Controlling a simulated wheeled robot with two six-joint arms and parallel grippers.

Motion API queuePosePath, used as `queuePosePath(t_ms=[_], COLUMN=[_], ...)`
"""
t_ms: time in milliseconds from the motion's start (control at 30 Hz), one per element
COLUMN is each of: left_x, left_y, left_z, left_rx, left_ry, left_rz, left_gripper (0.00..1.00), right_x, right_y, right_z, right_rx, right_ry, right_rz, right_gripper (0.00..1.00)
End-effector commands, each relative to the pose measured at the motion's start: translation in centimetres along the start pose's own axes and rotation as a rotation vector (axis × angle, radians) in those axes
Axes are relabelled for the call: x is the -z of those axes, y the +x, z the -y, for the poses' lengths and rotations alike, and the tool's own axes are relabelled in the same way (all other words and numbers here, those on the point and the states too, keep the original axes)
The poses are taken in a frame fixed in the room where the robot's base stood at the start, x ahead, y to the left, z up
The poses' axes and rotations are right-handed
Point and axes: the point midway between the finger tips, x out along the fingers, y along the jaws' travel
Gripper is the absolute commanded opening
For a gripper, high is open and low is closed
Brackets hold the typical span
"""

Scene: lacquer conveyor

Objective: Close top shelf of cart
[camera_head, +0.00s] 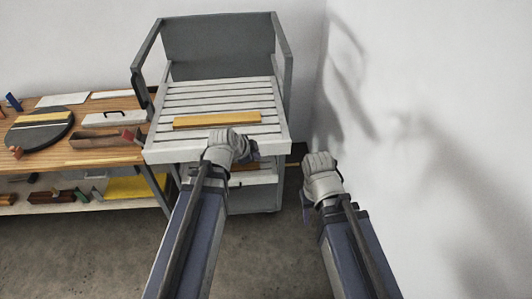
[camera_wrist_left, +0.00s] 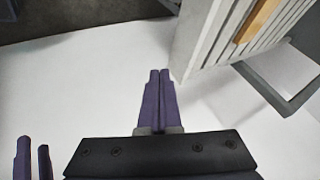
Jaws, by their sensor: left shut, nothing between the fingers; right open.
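The grey cart (camera_head: 218,45) stands in the middle of the head view. Its white slatted top shelf (camera_head: 210,101) sticks out toward me and carries a yellow wooden bar (camera_head: 217,120). My left gripper (camera_head: 254,150) is shut and empty at the shelf's front right corner; contact cannot be told. In the left wrist view, its closed purple fingers (camera_wrist_left: 158,85) point toward the corner of the shelf (camera_wrist_left: 192,45), with the yellow bar (camera_wrist_left: 258,20) beyond. My right gripper (camera_head: 307,208) is open and empty, lower and right of the cart, near the wall.
A wooden workbench (camera_head: 85,156) stands left of the cart, with a round dark board (camera_head: 40,134), a toolbox and other tools. A lower drawer (camera_head: 255,180) of the cart shows under the shelf. A white wall (camera_head: 430,100) closes off the right side. The floor in front is clear.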

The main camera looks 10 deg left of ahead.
Motion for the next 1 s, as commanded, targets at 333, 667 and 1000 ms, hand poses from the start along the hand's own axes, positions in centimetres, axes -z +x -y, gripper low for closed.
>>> queuePosePath(t_ms=[333,667,1000], left_x=[-0.1,-0.2,0.1], left_y=[3.2,8.8,11.7], left_z=[-0.2,-0.2,3.1], left_rx=[-0.002,-0.003,-0.002], left_ry=[0.002,0.001,-0.001], left_rz=[0.001,0.0,0.001], left_gripper=[0.0,0.0,0.0], right_x=[0.1,0.4,0.4], right_y=[2.6,7.1,7.9], right_z=[0.2,0.6,0.7], right_rx=[-0.001,-0.003,-0.003], right_ry=[-0.004,-0.014,-0.015], right_rz=[0.0,0.0,0.0], right_gripper=[0.5,0.5,0.5])
